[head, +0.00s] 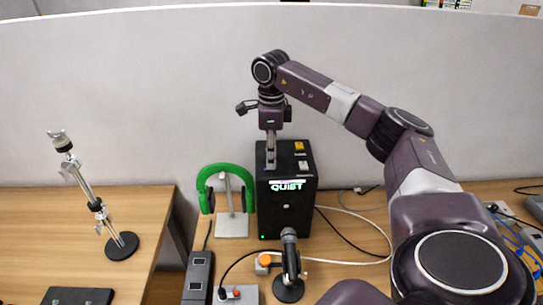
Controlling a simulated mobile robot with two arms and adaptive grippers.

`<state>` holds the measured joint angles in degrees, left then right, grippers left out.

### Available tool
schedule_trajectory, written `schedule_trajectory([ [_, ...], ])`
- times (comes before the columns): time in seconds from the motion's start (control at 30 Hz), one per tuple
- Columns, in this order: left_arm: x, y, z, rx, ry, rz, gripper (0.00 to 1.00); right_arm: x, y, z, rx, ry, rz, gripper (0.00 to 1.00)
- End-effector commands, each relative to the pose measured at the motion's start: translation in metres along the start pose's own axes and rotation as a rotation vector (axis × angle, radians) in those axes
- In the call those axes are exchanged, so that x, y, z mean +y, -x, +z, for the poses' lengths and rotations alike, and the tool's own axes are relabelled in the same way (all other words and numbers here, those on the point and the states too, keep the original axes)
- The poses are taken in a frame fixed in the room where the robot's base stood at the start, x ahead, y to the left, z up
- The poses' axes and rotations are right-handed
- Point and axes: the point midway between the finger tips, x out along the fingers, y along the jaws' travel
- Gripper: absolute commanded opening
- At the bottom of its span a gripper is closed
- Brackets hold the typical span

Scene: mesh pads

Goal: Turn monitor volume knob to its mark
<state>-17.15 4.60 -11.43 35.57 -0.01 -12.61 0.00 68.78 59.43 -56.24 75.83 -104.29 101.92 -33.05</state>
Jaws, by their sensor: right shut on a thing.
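The monitor is a black box (286,212) in the middle of the head view, with a lit "QUIET" label on its front. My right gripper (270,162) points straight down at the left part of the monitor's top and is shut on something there. This is most likely the volume knob, but the fingers hide it. The knob's mark and its angle cannot be made out. A yellow button (299,146) and a pale button (303,164) sit on the top, to the right of the fingers. My left gripper is out of view.
Green headphones (207,178) hang on a stand left of the monitor. A microphone (290,262) stands in front, beside a grey control box (236,295). Cables lie at the right. A metal stand (90,195) is on the left desk, which has free room.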

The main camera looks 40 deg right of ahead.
Motion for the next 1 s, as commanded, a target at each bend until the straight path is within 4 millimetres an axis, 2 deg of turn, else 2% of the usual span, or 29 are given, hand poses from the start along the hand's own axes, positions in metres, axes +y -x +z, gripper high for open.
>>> schedule_trajectory([
  [0.7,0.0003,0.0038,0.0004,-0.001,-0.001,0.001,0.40,-0.0026,0.0024,-0.0002,-0.005,-0.677,-0.004,0.00],
  [1.0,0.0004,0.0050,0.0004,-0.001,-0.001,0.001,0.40,-0.0031,0.0025,-0.0006,-0.005,-0.908,-0.004,0.00],
])
